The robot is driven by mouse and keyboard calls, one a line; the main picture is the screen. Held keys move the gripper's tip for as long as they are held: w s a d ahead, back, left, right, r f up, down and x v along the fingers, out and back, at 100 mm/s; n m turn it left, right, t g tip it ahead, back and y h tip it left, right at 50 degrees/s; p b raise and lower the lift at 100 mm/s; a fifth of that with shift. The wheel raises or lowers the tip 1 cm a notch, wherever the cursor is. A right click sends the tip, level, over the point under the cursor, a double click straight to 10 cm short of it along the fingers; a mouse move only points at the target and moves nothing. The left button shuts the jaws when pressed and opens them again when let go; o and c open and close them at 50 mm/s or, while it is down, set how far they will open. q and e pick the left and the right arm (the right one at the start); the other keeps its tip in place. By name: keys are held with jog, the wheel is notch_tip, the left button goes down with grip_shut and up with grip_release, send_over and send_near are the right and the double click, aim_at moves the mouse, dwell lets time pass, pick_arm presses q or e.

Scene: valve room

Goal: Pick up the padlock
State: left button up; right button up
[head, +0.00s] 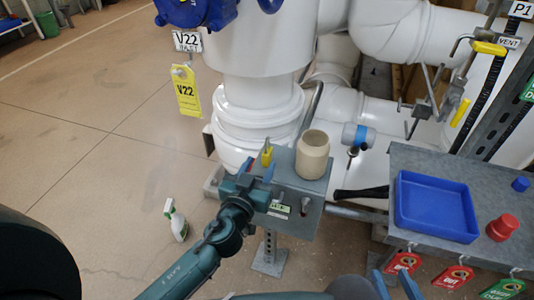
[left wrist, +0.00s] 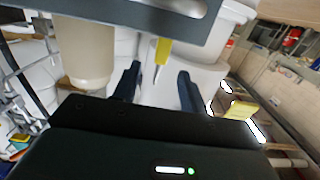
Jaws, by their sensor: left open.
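A small yellow object (head: 267,157), which looks like the padlock, stands upright on the grey stand plate (head: 318,190) beside a beige cup (head: 312,153). My left gripper (head: 257,170) is open and empty, just on the near side of the yellow object. In the left wrist view, which looks upside down, the yellow object (left wrist: 163,52) shows beyond and between the two spread fingers (left wrist: 157,82), apart from both. Its shackle is too thin to make out clearly. My right gripper (head: 394,279) shows at the bottom edge, its two fingers apart with nothing between them.
The beige cup stands close to the yellow object. A grey bench at right holds a blue tray (head: 437,205) and a red knob (head: 502,227); red tags (head: 403,262) hang from its edge. White pipes (head: 262,90) stand behind. A spray bottle (head: 176,221) stands on the floor.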

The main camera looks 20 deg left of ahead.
aim_at(265, 158)
pick_arm(q)
jog(key=w, duration=0.3)
jog(key=w+f, duration=0.1)
jog(key=w, duration=0.1)
jog(key=shift+c, duration=0.2)
jog(key=shift+d, duration=0.1)
grip_shut()
